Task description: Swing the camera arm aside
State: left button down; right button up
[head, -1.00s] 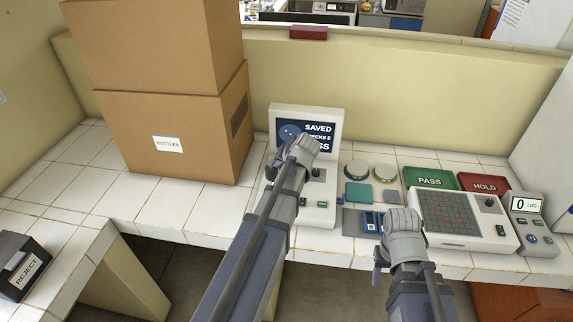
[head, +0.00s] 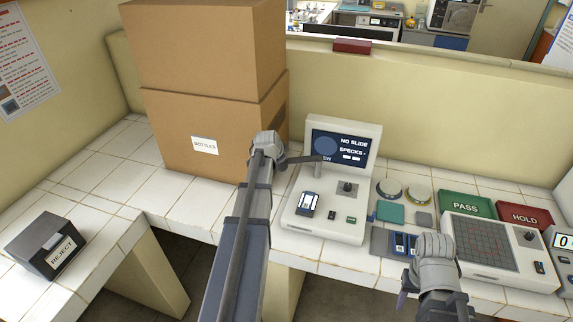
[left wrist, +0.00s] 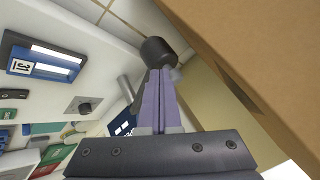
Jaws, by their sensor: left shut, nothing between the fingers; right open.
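The camera arm (head: 304,159) is a dark bar at the left of the white viewer (head: 333,180). It points left from the viewer's screen, clear of the slide (head: 310,203) lying on the viewer's deck. My left gripper (head: 266,143) is at its left end. In the left wrist view the shut, empty fingers (left wrist: 159,76) are up against or just beside a black round knob (left wrist: 158,50); I cannot tell if they touch. The screen reads NO SLIDE. My right gripper (head: 434,250) is open over the bench front, its fingers mostly hidden.
Stacked cardboard boxes (head: 205,115) stand close behind and left of my left gripper. A slide rack (head: 393,243), PASS tray (head: 465,206), HOLD tray (head: 524,216) and gridded device (head: 485,245) lie to the right. A REJECT bin (head: 48,246) is at far left, with bare tiles between.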

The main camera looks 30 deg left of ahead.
pick_arm(q)
jog(key=shift+w+a, duration=1.15)
jog(key=shift+a, duration=0.2)
jog(key=shift+w+a+r, duration=0.1)
jog(key=shift+w+a, duration=0.05)
jog(key=shift+a, duration=0.05)
jog(key=shift+w, duration=0.1)
pick_arm(e)
jog(key=shift+s, duration=0.1)
pick_arm(q)
jog(key=shift+s+d+f, duration=0.2)
jog(key=shift+s+d, duration=0.2)
jog(key=shift+s, duration=0.1)
jog(key=s+r+p, duration=0.7)
jog(key=s, duration=0.2)
jog(key=shift+d+r, duration=0.2)
pick_arm(e)
notch_tip(320, 180, up, 7)
jog(key=a, duration=0.1)
jog(key=shift+s+a, duration=0.2)
jog(key=shift+s, duration=0.25)
jog(key=shift+r, duration=0.1)
